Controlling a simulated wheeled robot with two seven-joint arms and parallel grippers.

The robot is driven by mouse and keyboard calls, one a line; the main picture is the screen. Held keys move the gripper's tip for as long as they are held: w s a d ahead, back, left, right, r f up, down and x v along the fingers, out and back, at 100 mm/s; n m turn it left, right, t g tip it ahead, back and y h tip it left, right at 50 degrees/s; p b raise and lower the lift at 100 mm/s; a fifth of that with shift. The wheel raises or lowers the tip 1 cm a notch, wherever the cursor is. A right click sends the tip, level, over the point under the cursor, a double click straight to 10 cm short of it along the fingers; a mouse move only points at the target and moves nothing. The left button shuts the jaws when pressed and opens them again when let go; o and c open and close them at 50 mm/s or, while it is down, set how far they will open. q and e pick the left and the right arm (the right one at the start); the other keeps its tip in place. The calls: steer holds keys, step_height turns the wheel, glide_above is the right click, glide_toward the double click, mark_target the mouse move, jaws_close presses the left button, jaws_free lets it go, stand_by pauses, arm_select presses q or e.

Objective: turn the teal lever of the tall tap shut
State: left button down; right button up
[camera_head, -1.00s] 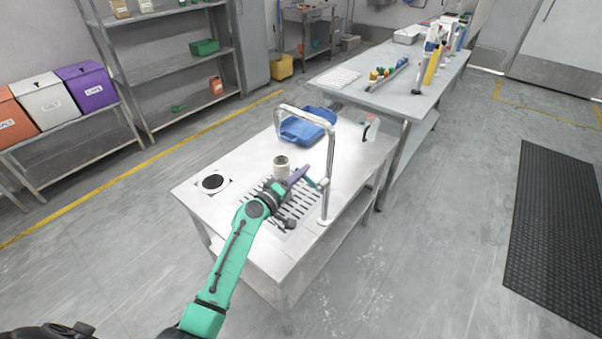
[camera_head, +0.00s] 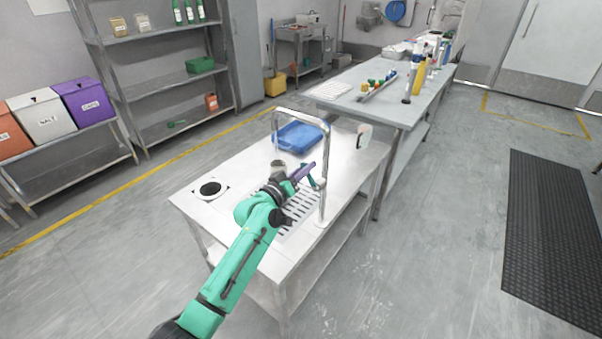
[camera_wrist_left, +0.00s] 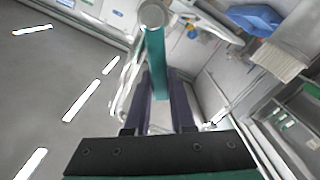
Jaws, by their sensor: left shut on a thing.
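The tall chrome tap (camera_head: 323,155) stands at the right edge of the sink table, its spout arching left. Its teal lever (camera_head: 309,183) is small in the head view, low on the tap beside my left gripper (camera_head: 305,172). In the left wrist view, the teal lever (camera_wrist_left: 155,62) runs between the two purple fingers of my left gripper (camera_wrist_left: 160,85), with a round chrome end (camera_wrist_left: 152,14) beyond it. The fingers are shut on the lever. My right gripper is in neither view.
A blue tray (camera_head: 298,137) lies behind the tap. A round black-topped fitting (camera_head: 210,189) is at the left. A longer bench (camera_head: 385,112) stands behind.

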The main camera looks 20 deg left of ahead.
mark_target(324, 164)
arm_select(q)
steer(key=m, duration=0.1)
steer(key=d+m, duration=0.1)
steer(key=r+m, duration=0.1)
steer(key=shift+s+d+m+p, duration=0.35)
steer(key=shift+d+m+p, duration=0.05)
steer(key=shift+s+d+m, duration=0.2)
steer(key=shift+d+m, duration=0.2)
steer(key=shift+m, duration=0.35)
steer(key=shift+s+d+m, duration=0.15)
steer(key=shift+d+m, duration=0.25)
steer(key=shift+m, duration=0.35)
steer(key=c, duration=0.8)
jaws_free()
steer(key=shift+o, duration=0.2)
